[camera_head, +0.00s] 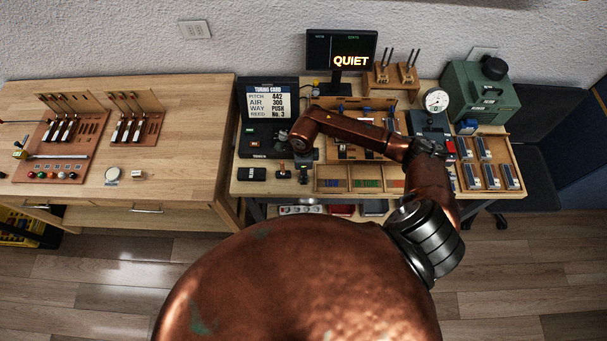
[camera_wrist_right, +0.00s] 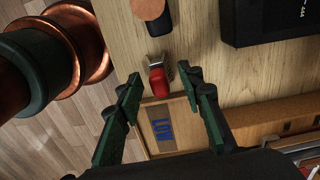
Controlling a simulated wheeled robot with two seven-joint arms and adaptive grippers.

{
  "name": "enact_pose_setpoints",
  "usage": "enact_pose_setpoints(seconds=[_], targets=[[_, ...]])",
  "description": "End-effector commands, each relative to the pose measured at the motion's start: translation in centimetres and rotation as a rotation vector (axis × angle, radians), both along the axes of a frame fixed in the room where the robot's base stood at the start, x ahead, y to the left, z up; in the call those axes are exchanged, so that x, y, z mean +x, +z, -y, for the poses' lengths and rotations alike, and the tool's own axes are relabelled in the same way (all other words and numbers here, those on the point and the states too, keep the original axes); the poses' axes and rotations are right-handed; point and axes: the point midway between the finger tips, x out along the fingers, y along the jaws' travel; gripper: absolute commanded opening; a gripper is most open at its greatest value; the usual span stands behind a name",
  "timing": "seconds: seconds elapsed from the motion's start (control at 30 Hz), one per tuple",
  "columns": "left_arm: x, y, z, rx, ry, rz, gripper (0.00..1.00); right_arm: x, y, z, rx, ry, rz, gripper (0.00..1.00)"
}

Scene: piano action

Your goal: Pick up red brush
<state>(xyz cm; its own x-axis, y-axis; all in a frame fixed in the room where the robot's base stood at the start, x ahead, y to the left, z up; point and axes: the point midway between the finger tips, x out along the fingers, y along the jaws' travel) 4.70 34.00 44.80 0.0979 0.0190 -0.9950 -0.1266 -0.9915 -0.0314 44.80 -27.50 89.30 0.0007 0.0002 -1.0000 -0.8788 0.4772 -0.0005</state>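The red brush (camera_wrist_right: 157,83) lies on the wooden bench, with its grey bristle end pointing up in the right wrist view. It is beside the edge of a wooden tray with a blue "LOW" label. My right gripper (camera_wrist_right: 160,72) is open, with one dark green finger on each side of the brush. The fingers appear apart from it, and I cannot tell how high they are above it. In the head view my right gripper (camera_head: 304,168) is over the front left of the bench, and the brush cannot be made out beneath it. My left gripper is not in view.
The compartment tray (camera_head: 345,185) is right of the gripper. A small brown-and-black object (camera_head: 283,172) and a black box (camera_head: 252,174) stand to its left. The tuning card stand (camera_head: 268,103) and monitor (camera_head: 341,50) are behind. Bare bench top shows around the brush.

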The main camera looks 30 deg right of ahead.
Motion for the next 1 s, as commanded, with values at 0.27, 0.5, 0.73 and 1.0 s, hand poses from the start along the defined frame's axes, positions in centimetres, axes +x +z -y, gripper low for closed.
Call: enact_pose_setpoints(seconds=[0.27,0.5,0.73,1.0], targets=[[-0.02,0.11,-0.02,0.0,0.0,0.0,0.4,-0.02,-0.88,0.01,-0.001,0.0,0.0,0.35],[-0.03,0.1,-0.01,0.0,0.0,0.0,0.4,-0.04,-0.86,0.0,0.0,0.0,0.0,0.22],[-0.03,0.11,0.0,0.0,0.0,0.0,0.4,-0.04,-0.85,0.0,0.0,0.0,0.0,0.07],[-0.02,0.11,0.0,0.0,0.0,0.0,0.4,-0.02,-0.83,0.0,0.0,0.0,0.0,0.0]])
